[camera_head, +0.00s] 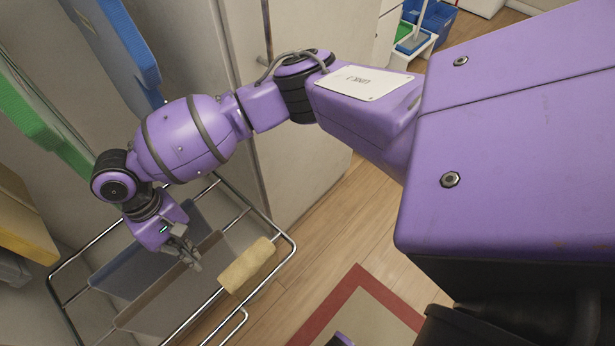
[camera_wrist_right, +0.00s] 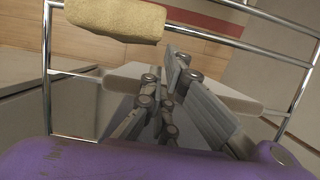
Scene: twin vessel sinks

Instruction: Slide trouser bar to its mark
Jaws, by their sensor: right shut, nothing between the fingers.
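My right gripper (camera_head: 190,257) is shut and empty, over a chrome pull-out rack (camera_head: 290,238) in the head view. In the right wrist view its fingers (camera_wrist_right: 176,64) are together. A tan, padded roll (camera_head: 248,265) sits across the rack's near right end, a little right of the fingers; it also shows in the wrist view (camera_wrist_right: 115,18). A blue-grey panel (camera_head: 135,262) and a brown-grey panel (camera_head: 160,298) hang in the rack beside and below the gripper. I cannot tell which piece is the trouser bar, and no mark is clearly visible. My left gripper is not in view.
Blue (camera_head: 122,40), green (camera_head: 35,110) and yellow (camera_head: 22,225) hanging pieces are at the left. A pale cabinet door (camera_head: 300,185) stands behind the rack. A red-bordered mat (camera_head: 328,305) lies on the wooden floor, and a blue bin (camera_head: 435,18) is at the back.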

